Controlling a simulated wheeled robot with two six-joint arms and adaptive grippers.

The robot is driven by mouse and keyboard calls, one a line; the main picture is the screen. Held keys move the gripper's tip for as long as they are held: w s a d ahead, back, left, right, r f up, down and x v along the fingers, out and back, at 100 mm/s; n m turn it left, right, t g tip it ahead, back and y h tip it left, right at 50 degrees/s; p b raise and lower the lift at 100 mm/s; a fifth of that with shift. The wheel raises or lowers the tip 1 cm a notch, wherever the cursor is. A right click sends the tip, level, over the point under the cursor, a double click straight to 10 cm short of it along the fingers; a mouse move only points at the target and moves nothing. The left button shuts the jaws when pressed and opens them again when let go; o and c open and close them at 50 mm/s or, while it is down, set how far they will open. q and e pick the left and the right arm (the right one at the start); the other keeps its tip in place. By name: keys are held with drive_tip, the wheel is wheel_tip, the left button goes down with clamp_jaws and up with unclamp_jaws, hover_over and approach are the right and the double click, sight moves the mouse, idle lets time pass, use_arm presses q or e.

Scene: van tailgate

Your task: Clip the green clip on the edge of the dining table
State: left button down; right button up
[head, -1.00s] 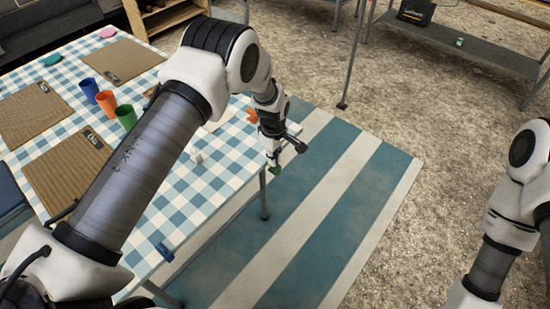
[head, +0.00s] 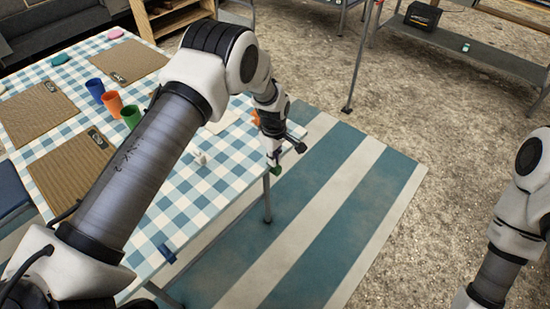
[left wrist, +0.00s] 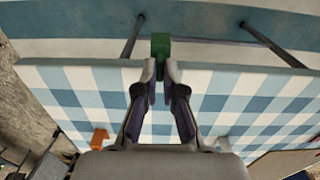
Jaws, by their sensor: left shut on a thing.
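The dining table (head: 190,195) has a blue and white checked top, and its edge runs across the left wrist view (left wrist: 70,68). My left gripper (head: 283,160) is at the table's right edge. In the left wrist view its fingertips (left wrist: 160,70) are closed on the green clip (left wrist: 160,45). The clip sticks out past the fingertips, at or just beyond the edge; I cannot tell whether it touches the table. In the head view the green clip (head: 276,170) is small and partly hidden by the gripper. My right gripper is out of view.
A blue clip (head: 167,253) sits on the near table edge. An orange object (head: 254,117) lies near the far right edge. Cups (head: 113,104) and woven placemats (head: 70,172) stand farther left. A striped rug (head: 330,190) covers the floor right of the table.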

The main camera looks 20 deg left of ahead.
use_arm(q)
drive_tip(key=shift+a, duration=0.1)
drive_tip(key=shift+w+a, duration=0.25)
drive_tip(key=shift+a, duration=0.35)
drive_tip(key=shift+w+a+b, duration=0.25)
drive_tip(key=shift+a+b, duration=0.2)
drive_tip(key=shift+a, duration=0.2)
idle(0.3)
drive_tip(key=c, duration=1.2)
unclamp_jaws()
